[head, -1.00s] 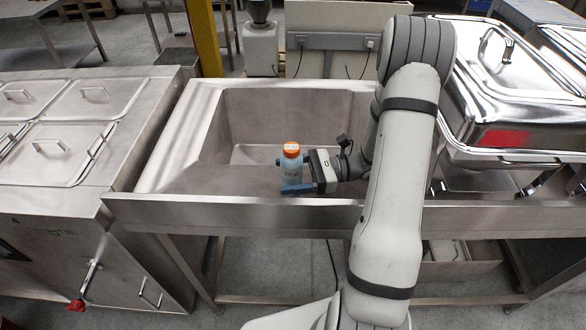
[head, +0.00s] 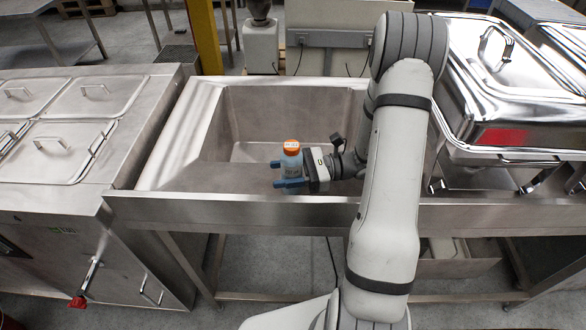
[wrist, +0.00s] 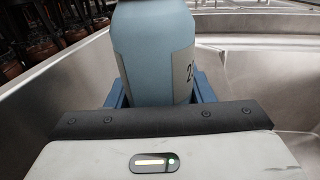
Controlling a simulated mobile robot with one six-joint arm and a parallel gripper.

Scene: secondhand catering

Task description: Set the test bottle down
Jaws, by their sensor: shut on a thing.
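The test bottle (head: 292,163) is light blue with an orange cap and a pale label. My gripper (head: 279,174) is shut on it from the right, with one blue finger on each side of its body. The bottle looks about upright, near the front rim of the steel sink unit (head: 170,150). In the wrist view the bottle (wrist: 153,45) fills the middle between the fingers; its cap is out of frame. Its base is hidden, and I cannot tell whether it touches the steel below.
The deep basin (head: 285,110) lies behind the bottle, with a bare steel surface to the left. A raised front rim (head: 250,208) runs along the near side. A chrome chafing dish (head: 520,90) stands at right. A counter with lidded pans (head: 60,150) is at left.

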